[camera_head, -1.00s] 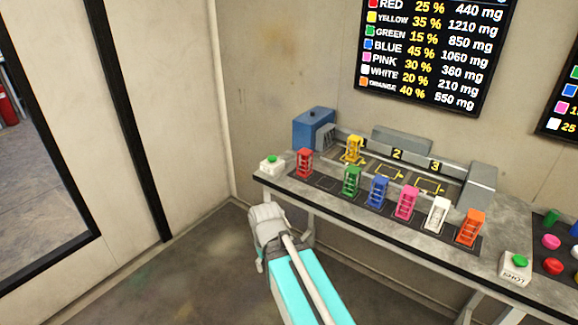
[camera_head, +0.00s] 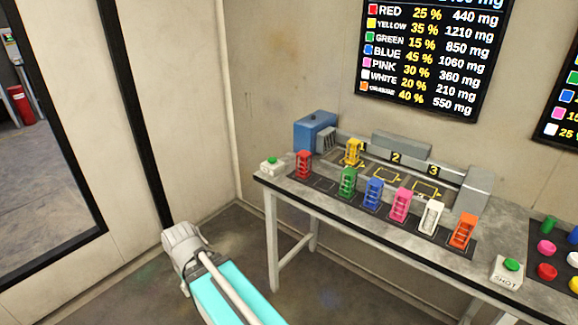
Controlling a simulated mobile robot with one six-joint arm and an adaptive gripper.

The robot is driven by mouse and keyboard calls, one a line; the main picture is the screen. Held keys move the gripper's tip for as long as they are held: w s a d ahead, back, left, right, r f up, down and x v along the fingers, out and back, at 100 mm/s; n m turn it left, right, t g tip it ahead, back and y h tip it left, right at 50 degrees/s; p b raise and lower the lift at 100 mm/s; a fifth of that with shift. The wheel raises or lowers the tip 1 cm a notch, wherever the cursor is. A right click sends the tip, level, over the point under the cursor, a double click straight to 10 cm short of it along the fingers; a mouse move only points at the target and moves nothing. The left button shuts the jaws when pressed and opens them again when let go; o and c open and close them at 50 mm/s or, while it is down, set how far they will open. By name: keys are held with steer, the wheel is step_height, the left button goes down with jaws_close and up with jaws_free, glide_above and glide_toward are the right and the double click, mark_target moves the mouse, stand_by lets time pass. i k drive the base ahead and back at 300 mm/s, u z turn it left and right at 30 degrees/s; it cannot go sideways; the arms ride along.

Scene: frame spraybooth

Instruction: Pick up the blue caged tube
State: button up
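The blue caged tube (camera_head: 373,193) stands upright in the front row on the table, between the green caged tube (camera_head: 347,182) on its left and the pink caged tube (camera_head: 400,205) on its right. My arm shows at the lower left, a turquoise link with a grey joint, in front of the table and well apart from the blue tube. My gripper's fingers cannot be made out in this view.
On the table (camera_head: 320,200) are red (camera_head: 303,164), white (camera_head: 431,216) and orange (camera_head: 462,231) caged tubes in the same row. The yellow one (camera_head: 353,152) stands in slot 1 behind; slots 2 and 3 look empty. Green-button boxes (camera_head: 271,166) (camera_head: 507,271) flank the row.

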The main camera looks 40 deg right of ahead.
mark_target(371, 204)
steer(key=u, duration=0.45)
steer(key=k, duration=1.15)
steer(key=z, duration=1.2)
steer(key=i, duration=0.35)
steer(key=z, duration=0.15)
